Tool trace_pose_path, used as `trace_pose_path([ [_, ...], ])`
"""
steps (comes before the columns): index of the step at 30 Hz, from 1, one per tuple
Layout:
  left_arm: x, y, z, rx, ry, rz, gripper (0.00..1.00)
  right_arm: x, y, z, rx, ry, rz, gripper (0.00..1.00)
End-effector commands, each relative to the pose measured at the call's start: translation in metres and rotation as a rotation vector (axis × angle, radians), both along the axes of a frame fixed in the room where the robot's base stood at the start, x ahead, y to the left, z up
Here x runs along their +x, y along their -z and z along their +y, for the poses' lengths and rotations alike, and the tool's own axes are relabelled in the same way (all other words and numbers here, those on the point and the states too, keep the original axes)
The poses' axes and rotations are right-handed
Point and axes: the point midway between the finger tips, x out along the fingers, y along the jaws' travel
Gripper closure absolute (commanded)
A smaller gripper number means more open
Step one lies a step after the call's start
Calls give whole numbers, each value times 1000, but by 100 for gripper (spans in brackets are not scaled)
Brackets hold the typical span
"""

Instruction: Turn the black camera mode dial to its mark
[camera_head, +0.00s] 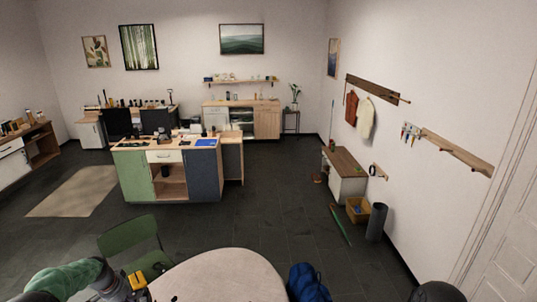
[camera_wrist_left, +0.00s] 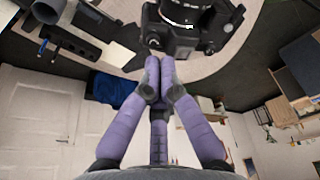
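The black camera (camera_wrist_left: 192,28) is at the top of the left wrist view, on a light round table. A small round knob-like part, which may be the mode dial (camera_wrist_left: 153,43), shows at its lower left corner. My left gripper (camera_wrist_left: 159,62) has purple fingers whose tips are together just below that part. I see nothing between the tips, and cannot tell whether they touch the dial. The dial's mark is too small to make out. In the head view, my green left arm reaches in at the lower left. My right gripper is not in view.
In the head view, the pale round table (camera_head: 222,277) is at the bottom, with a green chair (camera_head: 130,240) at its left and a blue bag (camera_head: 308,284) at its right. Dark items (camera_wrist_left: 72,42) lie on the table left of the camera in the wrist view.

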Motion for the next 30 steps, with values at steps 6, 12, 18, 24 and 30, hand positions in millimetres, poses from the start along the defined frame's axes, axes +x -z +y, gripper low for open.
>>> trace_pose_path([
  [6,-1,11,0,-1,1,3,100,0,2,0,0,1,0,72],
  [12,-1,32,-1,-2,0,3,100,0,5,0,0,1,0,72],
  [18,0,59,-1,0,0,1,100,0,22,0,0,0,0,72],
  [24,0,70,-1,0,0,0,100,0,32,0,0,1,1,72],
  [30,0,70,-1,0,0,0,100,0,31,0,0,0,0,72],
])
